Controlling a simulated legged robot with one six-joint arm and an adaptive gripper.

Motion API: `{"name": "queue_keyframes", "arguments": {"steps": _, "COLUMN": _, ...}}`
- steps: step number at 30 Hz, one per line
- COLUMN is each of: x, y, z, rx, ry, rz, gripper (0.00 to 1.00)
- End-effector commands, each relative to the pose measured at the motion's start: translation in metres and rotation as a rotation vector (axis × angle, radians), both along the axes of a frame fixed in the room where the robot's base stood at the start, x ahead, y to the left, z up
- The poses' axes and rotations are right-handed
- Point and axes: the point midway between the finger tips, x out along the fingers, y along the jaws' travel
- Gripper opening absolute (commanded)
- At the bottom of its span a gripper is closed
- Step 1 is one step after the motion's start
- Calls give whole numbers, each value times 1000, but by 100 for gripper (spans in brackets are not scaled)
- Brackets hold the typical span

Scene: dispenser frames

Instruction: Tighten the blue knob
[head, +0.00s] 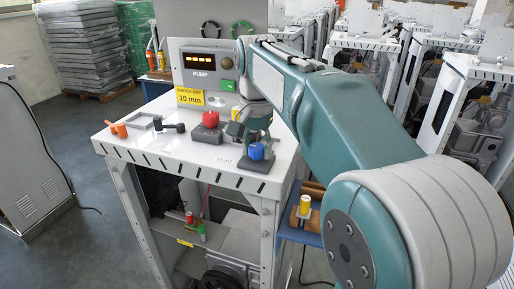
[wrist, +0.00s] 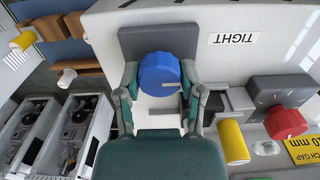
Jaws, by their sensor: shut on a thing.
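The blue knob (head: 256,152) sits on a grey base block at the front right corner of the white table top. In the wrist view the blue knob (wrist: 161,74) fills the space between the two fingers, with a light pointer mark on its right side. My gripper (head: 251,140) reaches down to it from above. In the wrist view my gripper (wrist: 160,92) is shut on the knob, one finger on each side. A white label reading TIGHT (wrist: 234,39) lies on the table to the right of the knob. Part of the grey base is hidden behind the knob and fingers.
A red knob (head: 210,118) on its own grey block stands left of the blue one. Behind is a grey PUMP panel (head: 203,75). A yellow cylinder (wrist: 232,141) stands close to my right finger. Small tools lie at the table's left.

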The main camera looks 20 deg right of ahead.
Motion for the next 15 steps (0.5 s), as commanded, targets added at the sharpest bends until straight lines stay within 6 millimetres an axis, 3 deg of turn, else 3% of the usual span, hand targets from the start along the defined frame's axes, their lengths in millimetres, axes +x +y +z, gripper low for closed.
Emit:
{"name": "queue_keyframes", "arguments": {"steps": 1, "x": 0, "y": 1, "z": -2, "rx": 2, "ry": 7, "rz": 0, "gripper": 2}}
{"name": "queue_keyframes", "arguments": {"steps": 2, "x": 0, "y": 1, "z": -2, "rx": 2, "ry": 7, "rz": 0, "gripper": 55}}
{"name": "queue_keyframes", "arguments": {"steps": 4, "x": 0, "y": 1, "z": -2, "rx": 2, "ry": 7, "rz": 1, "gripper": 85}}
{"name": "queue_keyframes", "arguments": {"steps": 15, "x": 0, "y": 0, "z": 0, "rx": 1, "ry": 1, "rz": 1, "gripper": 85}}
